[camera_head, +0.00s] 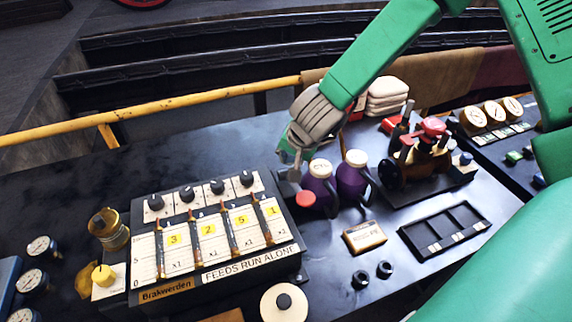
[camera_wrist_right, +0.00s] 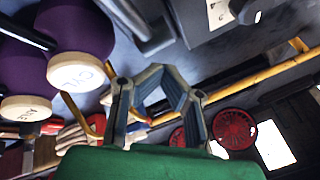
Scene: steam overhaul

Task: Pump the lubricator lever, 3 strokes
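The lubricator (camera_head: 215,235) is a black box with several dark knobs, glass feed tubes, yellow number tags and a plate reading FEEDS RUN ALONE. At its right end is a grey lever arm (camera_head: 287,188) beside a red round knob (camera_head: 306,199). My right gripper (camera_head: 293,155) hangs just above and behind that end. Whether it touches the lever is unclear. In the right wrist view its fingers (camera_wrist_right: 165,75) seem to come together at the tips, with nothing visible between them. A dark bar shows beyond them. My left gripper is out of view.
Two purple cans (camera_head: 354,178) with cream caps stand close right of my right gripper; they also show in the wrist view (camera_wrist_right: 82,72). A small brass-coloured plate (camera_head: 364,237) and a black tray (camera_head: 444,231) lie farther right. A yellow rail (camera_head: 190,98) runs behind the bench.

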